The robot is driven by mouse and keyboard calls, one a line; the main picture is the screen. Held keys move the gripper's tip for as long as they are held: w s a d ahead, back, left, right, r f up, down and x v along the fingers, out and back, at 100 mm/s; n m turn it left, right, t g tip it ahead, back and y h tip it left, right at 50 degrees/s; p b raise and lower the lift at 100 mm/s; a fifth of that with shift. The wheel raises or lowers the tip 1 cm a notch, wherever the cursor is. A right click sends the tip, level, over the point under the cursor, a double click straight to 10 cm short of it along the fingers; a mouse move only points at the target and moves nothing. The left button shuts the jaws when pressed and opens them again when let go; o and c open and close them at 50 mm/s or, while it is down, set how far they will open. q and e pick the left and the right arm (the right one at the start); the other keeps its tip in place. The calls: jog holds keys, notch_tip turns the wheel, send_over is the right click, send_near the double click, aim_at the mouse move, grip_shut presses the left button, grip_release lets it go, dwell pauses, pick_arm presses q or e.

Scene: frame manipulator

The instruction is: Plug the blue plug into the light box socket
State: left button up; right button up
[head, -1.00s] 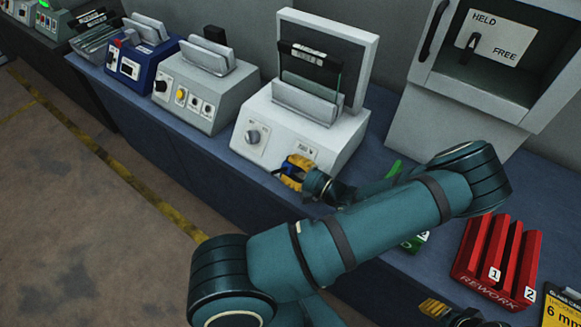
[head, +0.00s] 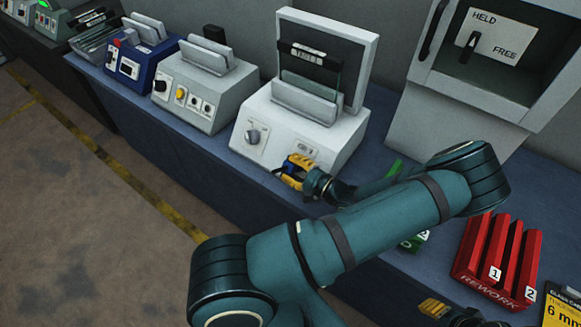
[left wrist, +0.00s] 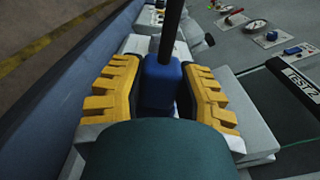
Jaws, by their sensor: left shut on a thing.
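The light box (head: 270,128) is a pale box with a knob, a frame in its slot and an upright panel behind. A small plate (head: 306,149) on its front face, right of the knob, may be the socket; its detail is too small to tell. My left gripper (head: 292,172) is low in front of that face, just below the plate. In the left wrist view its yellow ribbed fingers (left wrist: 160,92) are shut on the blue plug (left wrist: 161,80), with a dark cable rising from it. The plug's front end is hidden. My right gripper (head: 437,309) shows partly at the bottom edge.
A grey station (head: 203,98) and a blue station (head: 133,77) stand left of the light box. A cabinet (head: 460,112) marked HELD and FREE stands right. A red REWORK rack (head: 490,262) lies at lower right. Green parts (head: 395,168) lie partly behind my left arm.

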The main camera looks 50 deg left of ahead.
pick_arm(q)
jog(key=shift+w+a+f, duration=0.1)
jog(key=shift+w+f, duration=0.1)
jog(key=shift+w, duration=0.05)
jog(key=o, duration=1.1)
jog(key=shift+c, duration=0.2)
